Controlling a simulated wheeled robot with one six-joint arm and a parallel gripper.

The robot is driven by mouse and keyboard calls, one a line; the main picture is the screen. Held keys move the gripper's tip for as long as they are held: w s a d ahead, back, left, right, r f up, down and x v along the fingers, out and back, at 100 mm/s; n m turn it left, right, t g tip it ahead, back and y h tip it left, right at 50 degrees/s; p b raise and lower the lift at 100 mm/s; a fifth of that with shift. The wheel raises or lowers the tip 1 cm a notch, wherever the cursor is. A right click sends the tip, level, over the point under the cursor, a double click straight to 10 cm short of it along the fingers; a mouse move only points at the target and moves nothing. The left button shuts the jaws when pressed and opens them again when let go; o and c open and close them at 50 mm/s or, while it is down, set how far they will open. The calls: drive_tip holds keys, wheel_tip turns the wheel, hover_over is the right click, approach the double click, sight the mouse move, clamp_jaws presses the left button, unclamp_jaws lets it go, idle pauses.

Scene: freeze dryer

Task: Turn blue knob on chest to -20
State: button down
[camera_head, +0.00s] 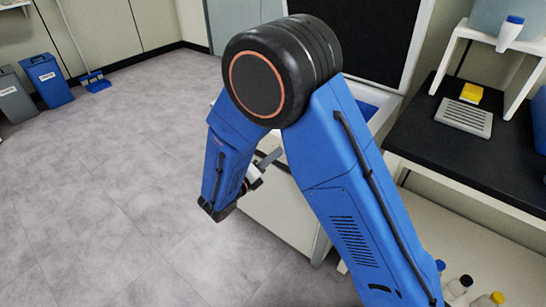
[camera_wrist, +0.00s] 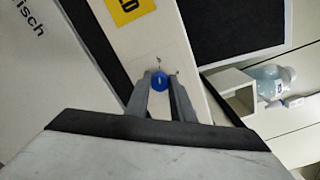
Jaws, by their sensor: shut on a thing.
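The blue knob (camera_wrist: 159,81) is small and round, on the pale front panel of the chest, with small dark marks above it and to its right. A pale line shows on its face; I cannot read its setting. My gripper (camera_wrist: 160,84) is at the knob, one finger on each side, shut on it. In the head view the chest (camera_head: 275,208) is a white cabinet, mostly behind my blue arm. My gripper (camera_head: 262,169) shows there small beside the chest's left side; the knob is hidden in that view.
A black bench top (camera_head: 470,150) with a yellow item (camera_head: 472,93) and a white rack stands at the right. Bottles (camera_head: 460,285) stand below it. Blue and grey bins (camera_head: 47,80) stand far left. The grey floor left of the chest is clear.

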idle(0.4)
drive_tip(key=c, duration=1.5)
unclamp_jaws()
drive_tip(key=shift+c, duration=0.2)
drive_tip(key=shift+a, duration=0.1)
drive_tip(key=v, duration=1.7)
drive_tip(key=shift+s+a+f, duration=0.1)
drive_tip(key=shift+s, duration=0.05)
